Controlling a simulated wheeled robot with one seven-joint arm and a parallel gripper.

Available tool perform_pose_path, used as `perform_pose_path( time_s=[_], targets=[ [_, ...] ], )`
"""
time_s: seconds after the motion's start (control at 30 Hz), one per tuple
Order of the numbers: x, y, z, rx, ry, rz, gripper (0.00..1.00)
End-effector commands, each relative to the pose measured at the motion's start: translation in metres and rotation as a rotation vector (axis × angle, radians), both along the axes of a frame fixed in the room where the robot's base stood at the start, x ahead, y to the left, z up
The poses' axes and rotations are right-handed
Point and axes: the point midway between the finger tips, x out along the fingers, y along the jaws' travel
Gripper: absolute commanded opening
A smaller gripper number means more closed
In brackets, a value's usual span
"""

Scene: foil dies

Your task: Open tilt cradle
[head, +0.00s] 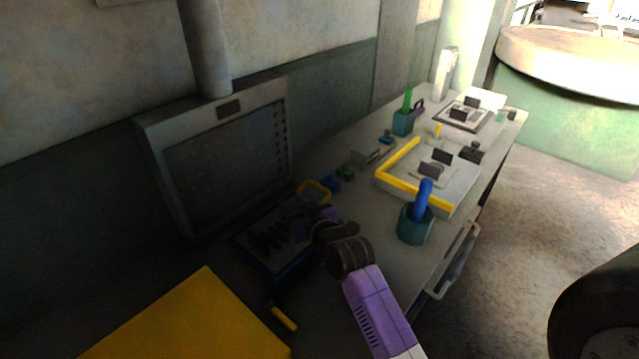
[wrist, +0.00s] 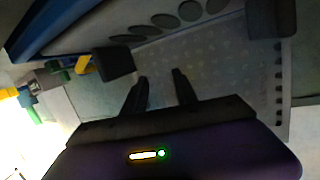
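No part is labelled as the tilt cradle. The likeliest is the upright grey-framed panel (head: 225,155) with a dark face and a row of dark slots down its right side, against the wall in the head view. A pale dotted panel (wrist: 210,70) with dark slots along its right edge fills the middle of the wrist view and may be the same thing. My gripper (head: 308,222) is low, to the right of the panel's base, beside the blue-edged tray (head: 272,272). In the wrist view my gripper (wrist: 160,73) has its two dark fingers apart, with nothing between them.
A yellow surface (head: 190,325) is at the front left. A yellow-rimmed item (head: 315,190) stands close to my gripper. A teal cup (head: 415,226) with a blue handle and a yellow-edged station (head: 420,195) are further right. Open floor (head: 535,220) lies beyond the bench.

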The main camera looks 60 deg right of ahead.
Motion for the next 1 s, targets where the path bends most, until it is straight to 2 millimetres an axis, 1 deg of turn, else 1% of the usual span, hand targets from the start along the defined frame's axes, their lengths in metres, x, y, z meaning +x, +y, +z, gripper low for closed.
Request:
perform_pose_path(
  time_s=[0.03, 0.1, 0.17, 0.3, 0.4, 0.47, 0.5, 0.63, 0.8, 0.9, 1.0],
  targets=[
    [0.008, -0.023, 0.009, 0.004, 0.015, -0.010, 0.34],
    [0.016, -0.047, 0.013, 0.019, 0.050, -0.015, 0.34],
    [0.023, -0.065, 0.011, 0.043, 0.097, -0.009, 0.34],
    [0.032, -0.104, 0.002, 0.122, 0.247, 0.036, 0.34],
    [0.031, -0.129, 0.002, 0.182, 0.362, 0.081, 0.34],
    [0.027, -0.143, 0.005, 0.220, 0.431, 0.115, 0.34],
    [0.022, -0.150, 0.007, 0.250, 0.484, 0.143, 0.34],
    [0.000, -0.161, 0.015, 0.342, 0.647, 0.255, 0.34],
    [-0.030, -0.164, 0.033, 0.429, 0.787, 0.373, 0.34],
    [-0.041, -0.164, 0.039, 0.456, 0.825, 0.410, 0.34],
    [-0.043, -0.163, 0.039, 0.466, 0.840, 0.426, 0.34]
  ],
)
